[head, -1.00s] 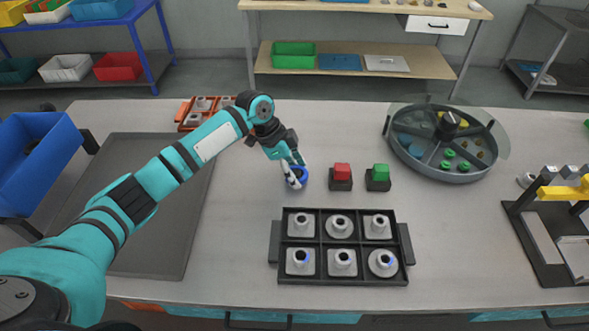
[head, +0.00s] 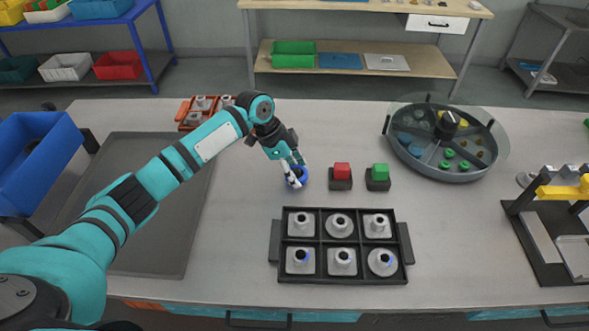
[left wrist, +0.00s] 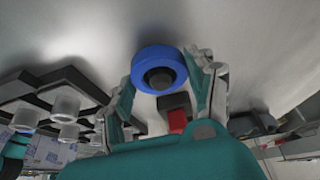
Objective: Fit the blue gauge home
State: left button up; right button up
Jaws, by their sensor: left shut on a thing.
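The blue gauge (head: 297,182) is a thick blue ring at the middle of the table, left of a red block. My left gripper (head: 293,174) reaches down to it from the upper left and is shut on it. In the left wrist view the blue gauge (left wrist: 158,54) sits between the fingertips of my left gripper (left wrist: 172,72), with a dark centre. I cannot tell whether it touches the table. My right gripper is not in view.
A red block (head: 342,170) and a green block (head: 380,172) on dark bases stand right of the gauge. A round divided tank (head: 442,175) is at the back right. A dark mat (head: 150,240) lies left and a blue bin (head: 35,165) stands at the left edge.

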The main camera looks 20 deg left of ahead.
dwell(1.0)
pick_arm(q)
jog(key=o, duration=1.4)
jog(key=v, duration=1.2)
